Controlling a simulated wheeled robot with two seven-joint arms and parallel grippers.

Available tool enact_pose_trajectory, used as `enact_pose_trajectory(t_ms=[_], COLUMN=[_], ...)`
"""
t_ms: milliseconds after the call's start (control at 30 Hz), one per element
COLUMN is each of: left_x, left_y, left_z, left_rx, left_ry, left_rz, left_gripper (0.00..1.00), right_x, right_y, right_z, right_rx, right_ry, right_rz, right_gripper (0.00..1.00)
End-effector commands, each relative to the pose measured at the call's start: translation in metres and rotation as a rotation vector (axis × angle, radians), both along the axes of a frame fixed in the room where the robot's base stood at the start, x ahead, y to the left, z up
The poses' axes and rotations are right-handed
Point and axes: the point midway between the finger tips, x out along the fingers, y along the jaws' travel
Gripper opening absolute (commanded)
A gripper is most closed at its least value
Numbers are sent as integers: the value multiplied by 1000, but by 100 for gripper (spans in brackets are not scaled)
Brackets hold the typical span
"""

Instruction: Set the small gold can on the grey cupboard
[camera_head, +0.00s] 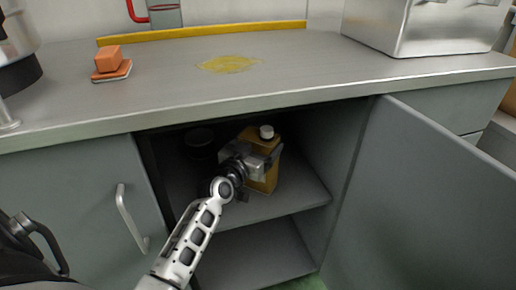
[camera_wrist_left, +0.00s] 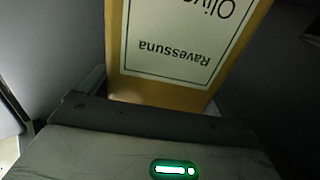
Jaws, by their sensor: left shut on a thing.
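The small gold can (camera_head: 268,178) has a white cap and is upright in the open lower compartment of the grey cupboard (camera_head: 75,185), over its upper shelf. I cannot tell whether its base touches the shelf. My left gripper (camera_head: 257,158) reaches in from the front and is shut on the can. In the left wrist view the gold can (camera_wrist_left: 160,88) shows a cream label with upside-down lettering, close above the gripper body. My right gripper is not in view.
A dark round object (camera_head: 199,139) stands beside the can on the left. The open door (camera_head: 430,200) is at right.

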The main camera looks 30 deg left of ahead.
Motion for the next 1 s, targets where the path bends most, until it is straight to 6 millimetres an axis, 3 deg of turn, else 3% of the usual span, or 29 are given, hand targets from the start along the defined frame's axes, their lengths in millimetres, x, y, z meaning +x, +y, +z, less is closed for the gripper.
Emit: enact_pose_trajectory(t_ms=[267,300,667,1000], left_x=[1,0,-7,-75], left_y=[0,0,-1,-6], left_z=[2,-1,1,2], left_rx=[2,0,1,2], left_ry=[-9,1,3,6], left_rz=[1,-1,0,-3], left_gripper=[18,100,100,100], right_x=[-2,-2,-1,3], right_y=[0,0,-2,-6], right_z=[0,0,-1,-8], right_rx=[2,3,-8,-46], right_ry=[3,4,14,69], right_rz=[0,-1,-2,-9], right_gripper=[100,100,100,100])
